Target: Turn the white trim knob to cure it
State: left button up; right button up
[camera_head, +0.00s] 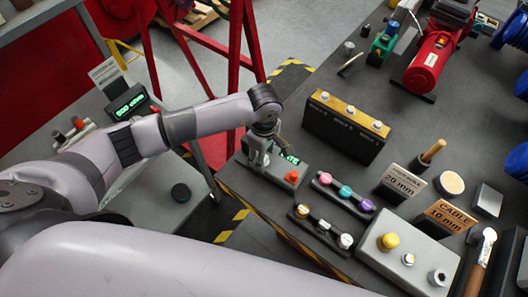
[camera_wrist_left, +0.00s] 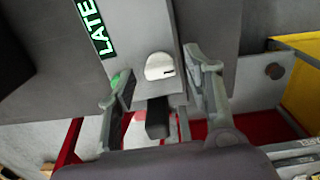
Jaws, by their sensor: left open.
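The white trim knob (camera_wrist_left: 160,66) shows in the left wrist view as a rounded white knob with a small dark mark, on a grey panel (camera_wrist_left: 136,30). A green lit display (camera_wrist_left: 95,27) on the panel reads "LATE". My left gripper (camera_wrist_left: 158,80) is open, with one finger to each side of the knob in that view. I see no finger touching it, and the depth between them is hard to tell. In the head view my left gripper (camera_head: 260,160) is over the panel box (camera_head: 272,178) and hides the knob. My right gripper is not in view.
An orange-red knob (camera_head: 291,177) sits on the same box, close to the gripper. A strip of coloured knobs (camera_head: 345,192), a second knob strip (camera_head: 323,228) and a black box with a yellow top (camera_head: 347,125) stand nearby. The table's striped edge (camera_head: 265,220) is close.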

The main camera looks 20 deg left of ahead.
pick_arm(q)
jog(key=shift+f, duration=0.2)
jog(key=shift+c, duration=0.2)
grip_shut()
dwell(0.4)
